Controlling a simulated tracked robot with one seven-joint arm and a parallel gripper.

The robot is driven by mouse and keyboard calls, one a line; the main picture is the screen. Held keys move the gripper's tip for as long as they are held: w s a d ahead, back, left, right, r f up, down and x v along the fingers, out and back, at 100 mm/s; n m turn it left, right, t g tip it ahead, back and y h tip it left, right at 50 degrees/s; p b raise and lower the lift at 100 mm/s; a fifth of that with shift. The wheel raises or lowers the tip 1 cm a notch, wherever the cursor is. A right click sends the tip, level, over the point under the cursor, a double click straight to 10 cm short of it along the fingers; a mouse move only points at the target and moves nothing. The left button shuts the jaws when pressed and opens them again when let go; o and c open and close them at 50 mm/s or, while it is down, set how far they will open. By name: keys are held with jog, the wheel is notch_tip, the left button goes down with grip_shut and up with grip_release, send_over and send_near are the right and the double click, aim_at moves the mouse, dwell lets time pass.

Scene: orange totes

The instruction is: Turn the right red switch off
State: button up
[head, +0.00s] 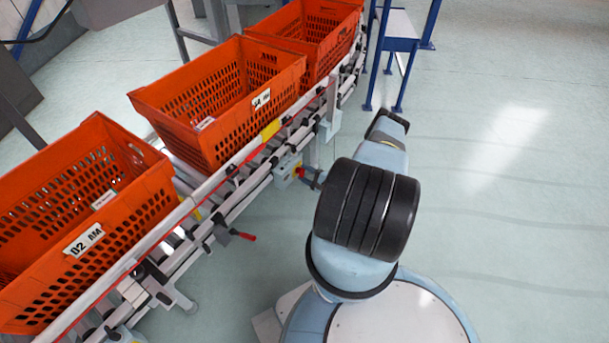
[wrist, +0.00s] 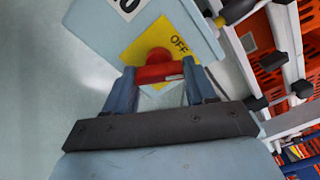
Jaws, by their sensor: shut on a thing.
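The red switch (wrist: 157,66) sits on a yellow plate (wrist: 178,38) marked "OFF", on a pale blue-grey box (wrist: 90,22). In the head view, the switch (head: 300,172) is small on the right side of its box (head: 284,170), which is fixed to the conveyor's near side. My gripper (wrist: 159,75) is shut on the red switch, with one finger at each end of its handle. In the head view, my gripper (head: 311,178) reaches the box from the right, partly hidden by my arm.
Orange totes (head: 105,225) stand on the conveyor (head: 215,185). A red-tipped lever (head: 243,236) sticks out from the conveyor, lower left of the box. Blue posts (head: 405,75) stand at the top. The floor (head: 510,190) to the right is clear.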

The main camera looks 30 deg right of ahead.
jog(key=n, duration=0.5)
jog(key=shift+s+n, duration=0.1)
jog(key=shift+n, duration=0.3)
jog(key=shift+f, duration=0.15)
jog(key=o, duration=1)
jog(key=shift+o, duration=0.2)
jog(key=v, duration=1.3)
jog(key=shift+s+d, duration=0.25)
jog(key=shift+s, duration=0.1)
